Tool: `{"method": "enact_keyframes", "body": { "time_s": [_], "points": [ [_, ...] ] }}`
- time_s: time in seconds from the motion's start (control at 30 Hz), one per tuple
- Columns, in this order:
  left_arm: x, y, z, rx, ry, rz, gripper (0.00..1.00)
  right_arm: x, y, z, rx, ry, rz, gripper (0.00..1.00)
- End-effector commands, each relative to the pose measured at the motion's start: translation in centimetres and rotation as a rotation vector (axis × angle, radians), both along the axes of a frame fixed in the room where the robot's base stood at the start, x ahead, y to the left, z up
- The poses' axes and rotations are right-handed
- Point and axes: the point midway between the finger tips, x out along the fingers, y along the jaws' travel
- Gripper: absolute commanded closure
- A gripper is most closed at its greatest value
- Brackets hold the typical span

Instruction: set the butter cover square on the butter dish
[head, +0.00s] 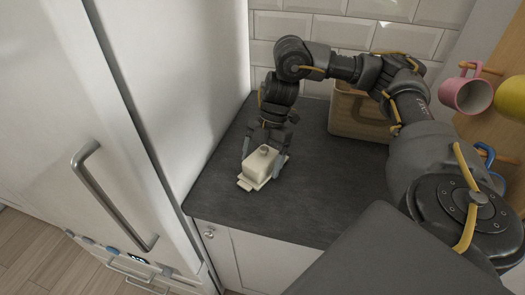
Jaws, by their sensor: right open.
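The cream butter cover (260,163), a block with a small round knob on top, stands upright on the pale butter dish (245,184) near the front left of the slate worktop. The dish's edge shows at the front left and right of the cover. The cover looks roughly in line with the dish; at this size I cannot tell whether it is fully seated. My right gripper (263,164) is open, with one finger on either side of the cover. I cannot tell whether the fingers touch it. My left gripper is not in view.
A tan box-like container (352,115) stands at the back, behind my right arm. Pink (465,95) and yellow (512,98) mugs hang on a wooden rack at right. A tall white fridge (165,90) borders the worktop's left. The slate worktop (325,190) is clear right of the dish.

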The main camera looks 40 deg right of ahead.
Motion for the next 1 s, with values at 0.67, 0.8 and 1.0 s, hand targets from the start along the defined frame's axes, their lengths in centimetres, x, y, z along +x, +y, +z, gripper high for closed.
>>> {"method": "enact_keyframes", "body": {
  "time_s": [0.67, 0.8, 1.0],
  "points": [
    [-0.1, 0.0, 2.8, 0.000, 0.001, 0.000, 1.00, 0.9, -3.7, 9.2, 0.000, -0.004, -0.002, 0.18],
    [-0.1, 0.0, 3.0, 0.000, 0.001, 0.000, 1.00, 0.9, -4.0, 9.9, 0.000, -0.001, -0.002, 0.18],
    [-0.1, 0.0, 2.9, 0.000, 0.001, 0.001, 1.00, 0.9, -4.1, 10.0, 0.001, -0.001, 0.000, 0.18]
  ]
}}
